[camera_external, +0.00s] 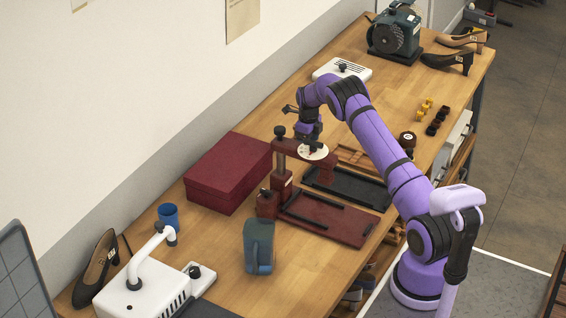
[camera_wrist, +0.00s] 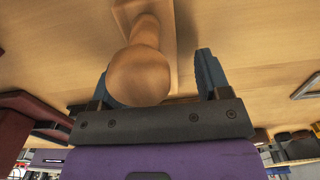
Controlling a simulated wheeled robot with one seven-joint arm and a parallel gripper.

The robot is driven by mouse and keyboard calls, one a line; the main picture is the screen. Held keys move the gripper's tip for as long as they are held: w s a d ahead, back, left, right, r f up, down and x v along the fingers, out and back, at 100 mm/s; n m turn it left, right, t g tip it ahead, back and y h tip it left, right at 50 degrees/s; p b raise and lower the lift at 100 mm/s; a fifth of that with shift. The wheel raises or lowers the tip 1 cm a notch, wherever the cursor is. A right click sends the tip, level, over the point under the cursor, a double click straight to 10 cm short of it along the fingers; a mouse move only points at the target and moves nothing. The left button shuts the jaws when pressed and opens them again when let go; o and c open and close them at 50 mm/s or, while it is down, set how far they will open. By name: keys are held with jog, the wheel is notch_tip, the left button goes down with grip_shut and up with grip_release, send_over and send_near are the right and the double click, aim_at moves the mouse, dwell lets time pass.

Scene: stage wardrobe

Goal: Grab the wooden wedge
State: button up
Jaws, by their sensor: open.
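In the wrist view a pale wooden piece (camera_wrist: 140,76) with a rounded knob end and a narrower neck shows close up, with a flat wooden plate (camera_wrist: 179,40) behind it. I cannot tell whether it is the wedge. My gripper (camera_wrist: 158,72) is open; its right finger stands apart from the wood, and the left finger is partly hidden behind the knob. The knob appears between the fingers, but I cannot tell its depth. No wedge is clearly made out in the external view, where my wrist is above the workbench near a dark red press (camera_external: 279,172).
A dark red box (camera_external: 228,170) stands left of the press. A dark tray (camera_external: 347,187) and a red board (camera_external: 330,219) lie beside the press. A blue-grey jug-like object (camera_external: 259,247), a blue cup (camera_external: 168,214) and a white machine (camera_external: 150,282) stand nearer. Bare bench shows at lower middle.

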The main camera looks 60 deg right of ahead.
jog(key=shift+f, duration=0.3)
jog(key=c, duration=1)
jog(key=shift+r, duration=0.1)
jog(key=shift+c, duration=0.2)
